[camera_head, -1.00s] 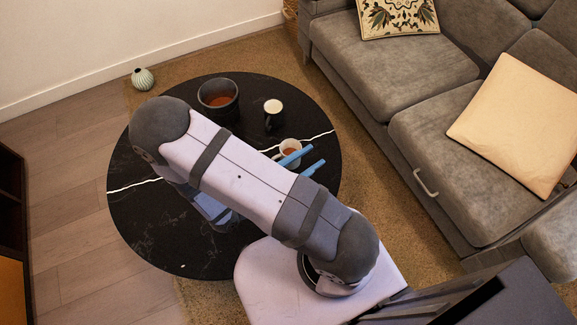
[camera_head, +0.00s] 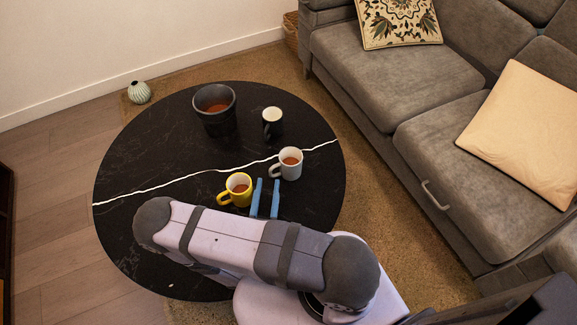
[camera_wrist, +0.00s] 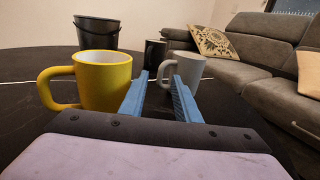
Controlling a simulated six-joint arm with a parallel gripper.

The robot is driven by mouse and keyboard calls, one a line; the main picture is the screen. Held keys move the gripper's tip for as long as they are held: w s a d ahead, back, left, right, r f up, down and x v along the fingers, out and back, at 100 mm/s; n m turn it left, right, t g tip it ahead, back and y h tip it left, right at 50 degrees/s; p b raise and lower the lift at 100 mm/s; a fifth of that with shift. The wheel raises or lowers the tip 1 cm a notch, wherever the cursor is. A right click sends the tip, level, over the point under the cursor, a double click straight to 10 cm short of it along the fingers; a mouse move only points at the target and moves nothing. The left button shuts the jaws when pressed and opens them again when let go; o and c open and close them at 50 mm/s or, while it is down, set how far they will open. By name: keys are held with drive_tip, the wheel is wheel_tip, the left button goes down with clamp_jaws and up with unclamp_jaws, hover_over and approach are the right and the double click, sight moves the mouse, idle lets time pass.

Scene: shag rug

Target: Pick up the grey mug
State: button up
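The grey mug (camera_head: 291,163) stands upright on the round black table with brown contents and its handle to the left. In the wrist view the grey mug (camera_wrist: 190,70) is ahead and right of centre, its handle showing between the finger lines. My gripper (camera_head: 265,184) has two blue fingers spread apart with nothing held, just short of the mug and to its lower left. In the wrist view my gripper (camera_wrist: 160,76) is also open, and its right finger overlaps the mug's lower part; contact cannot be told.
A yellow mug (camera_head: 238,189) stands close left of the fingers; it also shows in the wrist view (camera_wrist: 104,82). A black mug (camera_head: 272,122) and a dark bucket (camera_head: 214,108) stand farther back on the table (camera_head: 140,170). A grey sofa (camera_head: 375,75) is at right.

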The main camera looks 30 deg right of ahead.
sight(270, 173)
drive_tip(key=shift+x, duration=2)
drive_tip(key=shift+c, duration=0.2)
clamp_jaws()
